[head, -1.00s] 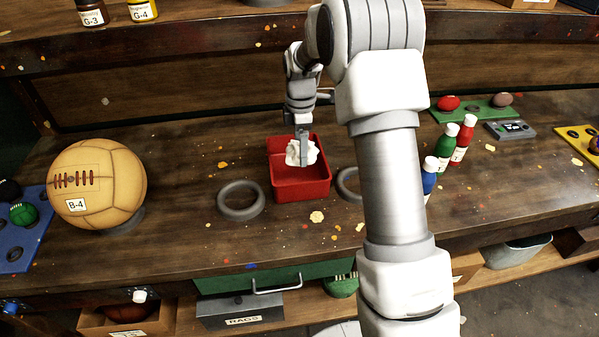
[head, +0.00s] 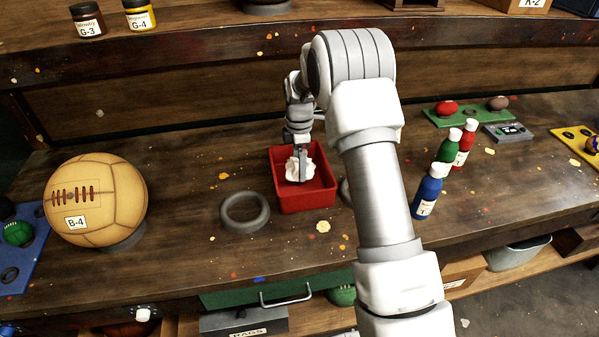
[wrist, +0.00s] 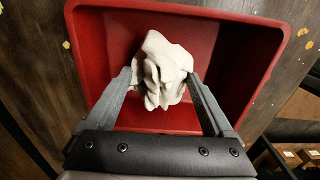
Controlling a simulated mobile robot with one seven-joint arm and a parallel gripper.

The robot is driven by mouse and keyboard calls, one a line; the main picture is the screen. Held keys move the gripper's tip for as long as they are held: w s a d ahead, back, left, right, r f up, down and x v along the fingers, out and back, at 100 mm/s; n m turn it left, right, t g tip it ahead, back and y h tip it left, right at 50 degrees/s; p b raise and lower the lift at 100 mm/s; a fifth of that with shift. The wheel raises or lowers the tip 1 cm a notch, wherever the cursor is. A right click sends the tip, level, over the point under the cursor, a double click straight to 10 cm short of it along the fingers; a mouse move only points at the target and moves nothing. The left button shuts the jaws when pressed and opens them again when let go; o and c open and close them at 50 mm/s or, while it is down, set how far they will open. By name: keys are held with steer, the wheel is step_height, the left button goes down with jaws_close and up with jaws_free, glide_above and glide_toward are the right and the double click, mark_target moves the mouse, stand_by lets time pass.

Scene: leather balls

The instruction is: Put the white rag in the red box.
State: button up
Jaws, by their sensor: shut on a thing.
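The white rag (head: 294,167) is a crumpled bundle held by my gripper (head: 300,172) over the inside of the red box in the head view. In the wrist view the rag (wrist: 162,68) sits between the two fingers of my gripper (wrist: 160,82), with the red box behind it. The fingers are shut on the rag. The red box (head: 312,202) is an open tray on the workbench, and it also fills much of the wrist view (wrist: 250,50). I cannot tell whether the rag touches the box floor.
A dark ring (head: 244,212) lies left of the box. A large tan ball (head: 100,205) stands further left. Blue (head: 428,190), green and red bottles stand to the right, beyond my arm. A shelf (head: 200,48) runs along the back.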

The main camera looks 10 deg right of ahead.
steer(key=shift+f, duration=1.6)
steer(key=shift+f, duration=0.2)
steer(key=o, duration=1)
steer(key=shift+o, duration=0.2)
steer(key=shift+r, duration=0.15)
